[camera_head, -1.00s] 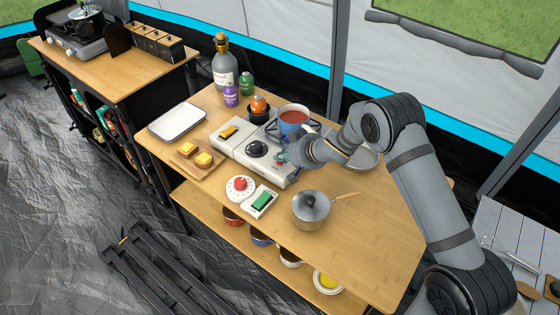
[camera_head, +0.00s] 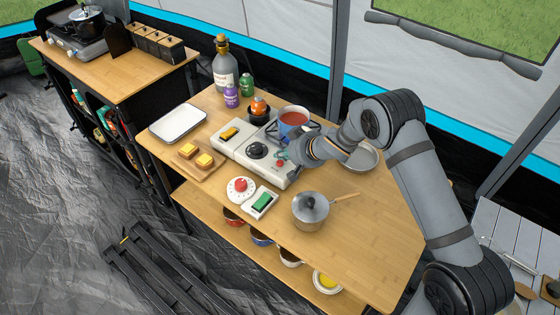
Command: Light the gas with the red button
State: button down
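The white gas stove (camera_head: 228,140) sits in the middle of the wooden table, with a black round knob (camera_head: 257,150) on its top. A small red spot, perhaps the red button (camera_head: 282,163), shows on the stove's right part, close to my gripper. A blue pot with red contents (camera_head: 293,122) stands on the stove's back right. My gripper (camera_head: 285,154) is low over the stove's right end, beside the pot. Its fingers are small and partly hidden by the wrist, so I cannot tell their opening or whether they touch the stove.
A metal pan (camera_head: 362,158) is behind my wrist. The table's right front is clear.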

jog(key=shift+r+p, duration=2.15)
jog(key=shift+r, duration=0.4)
jog(key=shift+f, duration=0.15)
notch_tip(320, 180, up, 4)
jog(key=p, duration=0.4)
send_over(282, 163)
jog(key=shift+s, duration=0.1)
jog(key=shift+a+b, duration=0.1)
jog(key=shift+b, duration=0.2)
